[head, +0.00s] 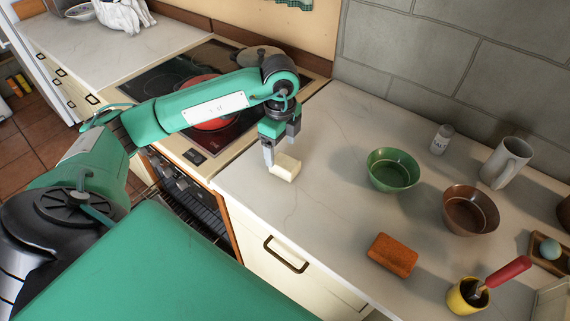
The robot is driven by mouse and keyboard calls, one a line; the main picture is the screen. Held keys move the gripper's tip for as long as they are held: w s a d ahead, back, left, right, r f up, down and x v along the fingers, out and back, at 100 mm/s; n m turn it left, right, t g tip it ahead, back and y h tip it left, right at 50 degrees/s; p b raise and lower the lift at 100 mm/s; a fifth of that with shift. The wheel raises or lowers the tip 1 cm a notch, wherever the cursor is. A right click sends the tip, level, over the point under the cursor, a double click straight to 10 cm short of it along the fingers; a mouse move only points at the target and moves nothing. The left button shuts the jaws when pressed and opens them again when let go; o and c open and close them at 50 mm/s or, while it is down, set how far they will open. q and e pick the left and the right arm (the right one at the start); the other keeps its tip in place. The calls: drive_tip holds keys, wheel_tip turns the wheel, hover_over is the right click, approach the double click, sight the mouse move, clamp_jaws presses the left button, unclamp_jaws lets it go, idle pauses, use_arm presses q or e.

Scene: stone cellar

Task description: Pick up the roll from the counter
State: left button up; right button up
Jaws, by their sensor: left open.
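A small cream-coloured piece (286,168), which looks like the roll, lies on the counter (330,200) near its left edge by the stove. My left gripper (279,150) points down right over it, with one finger at its left side. The jaws are open, and the gripper hides part of the piece's back. I cannot tell whether the fingers touch it. My right gripper is not in view.
A green bowl (393,171), a brown bowl (470,211), a shaker (441,139) and a grey mug (506,163) stand to the right. An orange block (392,255) and a yellow cup (466,296) with a red-handled tool are nearer. A red pan (212,124) is on the stove.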

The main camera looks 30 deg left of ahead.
sight(285, 161)
use_arm(q)
drive_tip(key=shift+d+f, duration=0.1)
drive_tip(key=shift+f, duration=0.4)
drive_tip(key=f, duration=0.1)
drive_tip(key=f+p, duration=0.1)
drive_tip(key=f, duration=0.2)
drive_tip(key=shift+w+d+f+p, duration=0.15)
drive_tip(key=shift+d+f+p, duration=0.05)
drive_tip(key=shift+d+p, duration=0.2)
drive_tip(key=shift+f, duration=0.2)
drive_tip(key=c, duration=1.1)
drive_tip(key=shift+o, duration=0.2)
drive_tip(key=shift+r, duration=0.1)
